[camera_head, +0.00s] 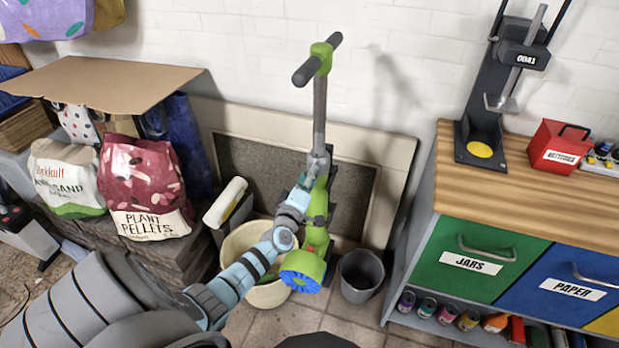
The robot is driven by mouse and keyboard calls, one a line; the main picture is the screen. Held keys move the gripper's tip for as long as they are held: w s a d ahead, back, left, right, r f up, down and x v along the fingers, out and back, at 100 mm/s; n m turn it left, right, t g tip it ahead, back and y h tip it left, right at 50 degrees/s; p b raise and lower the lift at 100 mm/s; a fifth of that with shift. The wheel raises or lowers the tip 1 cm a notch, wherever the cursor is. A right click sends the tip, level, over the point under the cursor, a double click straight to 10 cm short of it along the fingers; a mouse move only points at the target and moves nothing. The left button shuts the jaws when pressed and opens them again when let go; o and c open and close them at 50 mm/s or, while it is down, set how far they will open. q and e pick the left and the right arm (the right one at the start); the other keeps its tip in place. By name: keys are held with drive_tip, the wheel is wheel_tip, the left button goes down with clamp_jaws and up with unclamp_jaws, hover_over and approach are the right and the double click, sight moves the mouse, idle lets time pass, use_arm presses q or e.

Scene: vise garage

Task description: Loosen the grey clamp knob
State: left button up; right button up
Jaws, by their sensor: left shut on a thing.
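A green scooter-like device (315,231) with a grey post (319,105) and a T-shaped handlebar stands upright against the back wall. The grey clamp knob is at the base of the post, largely hidden by my gripper. My left gripper (309,176) reaches up from the lower left and is shut on the knob at the green frame. The fingertips are small here, so the exact grip is hard to see. My right gripper is not in view.
A cream bucket (233,248) and a small grey bucket (361,274) stand on the floor close by. Bags, including the red pellets bag (144,186), are at left. A wooden-topped workbench (551,205) with drawers is at right.

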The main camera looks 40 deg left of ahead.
use_arm(q)
drive_tip(key=shift+f+n+b, duration=0.15)
drive_tip(key=shift+n+b, duration=0.2)
drive_tip(key=shift+n, duration=3.55)
drive_tip(key=o, duration=1.1)
drive_tip(key=shift+o, duration=0.2)
drive_tip(key=v, duration=1.2)
